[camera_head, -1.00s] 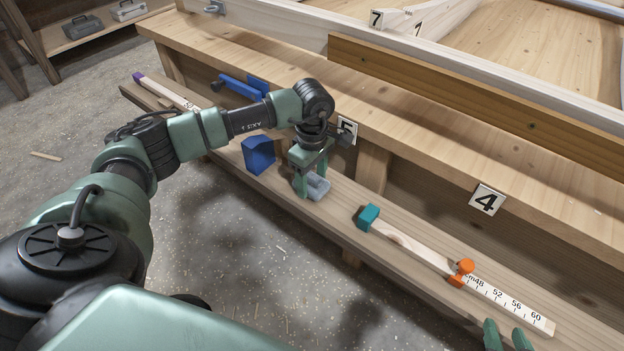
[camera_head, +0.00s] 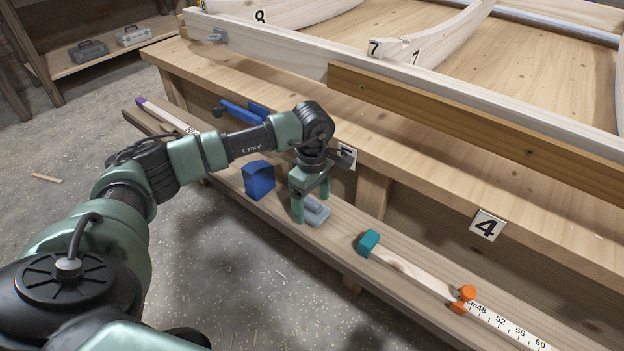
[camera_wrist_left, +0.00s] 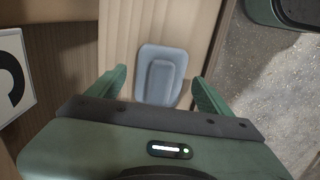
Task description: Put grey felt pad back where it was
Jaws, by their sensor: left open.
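The grey felt pad (camera_head: 317,211) is a blue-grey, rounded piece with a raised middle, lying on the low wooden shelf below the bench. It also shows in the left wrist view (camera_wrist_left: 161,78), where its near end is partly hidden by my gripper body. My left gripper (camera_head: 311,203) is open and points down at the pad. In the left wrist view the two green fingers (camera_wrist_left: 160,88) stand apart, one to each side of the pad's near end, with gaps visible. My right gripper is not in view.
A blue block (camera_head: 258,180) stands on the shelf left of the gripper. The bench edge with number plate 4 (camera_head: 488,226) is behind. The floor in front is open.

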